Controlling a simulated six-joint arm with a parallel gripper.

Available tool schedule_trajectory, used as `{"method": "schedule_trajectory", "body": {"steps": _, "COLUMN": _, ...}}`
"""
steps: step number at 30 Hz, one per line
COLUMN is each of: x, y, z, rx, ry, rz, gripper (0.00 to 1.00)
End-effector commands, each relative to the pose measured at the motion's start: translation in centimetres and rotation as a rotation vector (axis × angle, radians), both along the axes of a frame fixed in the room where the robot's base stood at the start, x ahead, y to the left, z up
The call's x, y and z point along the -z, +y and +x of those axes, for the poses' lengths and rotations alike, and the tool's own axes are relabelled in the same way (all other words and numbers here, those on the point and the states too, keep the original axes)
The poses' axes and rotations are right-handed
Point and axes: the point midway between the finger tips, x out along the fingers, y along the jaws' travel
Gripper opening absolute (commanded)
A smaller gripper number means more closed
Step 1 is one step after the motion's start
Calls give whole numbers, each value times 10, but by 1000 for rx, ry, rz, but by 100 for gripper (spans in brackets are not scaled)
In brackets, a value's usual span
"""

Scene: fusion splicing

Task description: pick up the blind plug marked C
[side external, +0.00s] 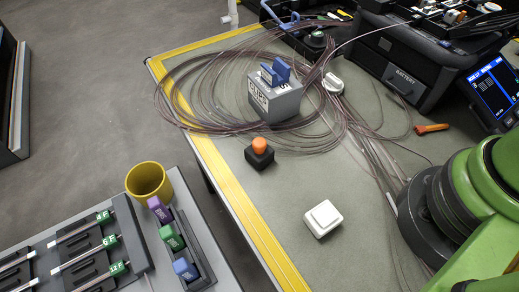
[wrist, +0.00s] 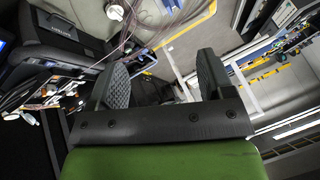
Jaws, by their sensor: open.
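I cannot make out a letter C on any item, so I cannot tell which thing is the blind plug marked C. An orange-topped plug-like piece (side external: 260,146) stands upright in a small black block on the grey work mat (side external: 235,175) in the side view. A grey box (side external: 276,100) with dark lettering holds blue pieces (side external: 277,71) in its top. My gripper (wrist: 162,66) shows in the wrist view, with two ridged dark fingers apart and nothing between them. It is outside the side view, where only my green arm shows at the right.
Loose fibre coils (side external: 190,85) surround the grey box. A white square piece (side external: 323,218) lies nearer the front. A yellow cup (side external: 148,181) and a rack of purple, green and blue labelled pieces (side external: 172,237) stand on the lower-left bench. A black battery case (side external: 402,75) is at back right.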

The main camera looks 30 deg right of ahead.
Motion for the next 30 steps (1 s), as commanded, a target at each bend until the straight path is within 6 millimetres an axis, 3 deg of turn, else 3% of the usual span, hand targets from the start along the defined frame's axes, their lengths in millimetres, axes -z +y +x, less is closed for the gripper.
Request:
{"method": "schedule_trajectory", "body": {"steps": 8, "x": 37, "y": 48, "z": 73, "rx": -169, "ry": 208, "rz": -82, "gripper": 74}}
{"method": "schedule_trajectory", "body": {"steps": 15, "x": 111, "y": 108, "z": 111, "rx": -315, "ry": 360, "rz": -188, "gripper": 74}}
{"method": "schedule_trajectory", "body": {"steps": 21, "x": 177, "y": 148, "z": 116, "rx": -412, "ry": 448, "rz": -272, "gripper": 74}}
{"method": "schedule_trajectory", "body": {"steps": 30, "x": 224, "y": 163, "z": 112, "rx": -455, "ry": 489, "rz": -316, "gripper": 74}}
